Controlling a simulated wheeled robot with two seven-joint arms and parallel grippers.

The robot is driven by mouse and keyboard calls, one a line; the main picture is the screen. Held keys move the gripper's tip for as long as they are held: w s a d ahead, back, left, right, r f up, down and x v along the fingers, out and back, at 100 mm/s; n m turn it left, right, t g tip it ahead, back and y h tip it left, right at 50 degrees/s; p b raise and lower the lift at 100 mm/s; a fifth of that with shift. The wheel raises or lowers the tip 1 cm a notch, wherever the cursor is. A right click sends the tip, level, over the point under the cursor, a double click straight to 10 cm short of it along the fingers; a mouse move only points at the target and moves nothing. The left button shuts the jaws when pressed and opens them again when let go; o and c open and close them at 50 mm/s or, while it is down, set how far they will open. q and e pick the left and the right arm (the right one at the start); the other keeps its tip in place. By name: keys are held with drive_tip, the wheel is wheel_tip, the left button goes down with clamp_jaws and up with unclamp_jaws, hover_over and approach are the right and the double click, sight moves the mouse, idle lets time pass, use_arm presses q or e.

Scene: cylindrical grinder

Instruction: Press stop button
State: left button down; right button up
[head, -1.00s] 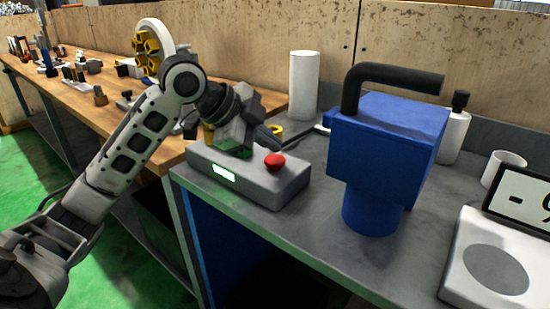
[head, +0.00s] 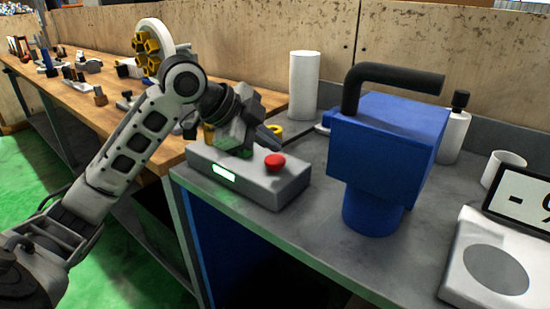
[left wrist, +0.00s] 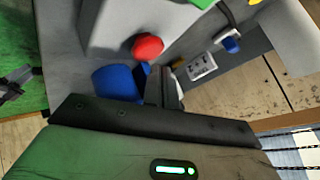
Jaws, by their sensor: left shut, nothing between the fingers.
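The grey control box (head: 215,180) stands on the grey worktop, with a round red button (head: 275,162) on its top right and a lit display on its front. A green button (head: 244,153) shows partly under my left gripper (head: 268,134). That gripper is shut and empty, tilted over the box, its tips just behind and above the red button, apparently not touching it. In the left wrist view the red button (left wrist: 147,47) lies just beyond the closed fingers (left wrist: 161,86), and the green button (left wrist: 203,3) is at the top edge. My right gripper is out of view.
A blue machine with a black handle (head: 385,150) stands right of the box. A white cylinder (head: 304,85) and a yellow ring (head: 275,129) are behind it. A scale (head: 490,265) sits at the far right. The worktop just right of the box is clear.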

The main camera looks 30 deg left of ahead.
sight(269, 160)
use_arm(q)
drive_tip(key=shift+f, duration=0.2)
drive_tip(key=shift+f, duration=0.25)
drive_tip(key=shift+f+b, duration=0.3)
drive_tip(key=shift+f, duration=0.3)
idle(0.8)
idle(0.3)
drive_tip(key=shift+r+p, duration=1)
drive_tip(key=shift+p, duration=0.2)
wheel_tip(269, 160, up, 5)
drive_tip(key=p, duration=0.5)
drive_tip(key=shift+r+p, duration=0.1)
drive_tip(key=shift+p, duration=0.2)
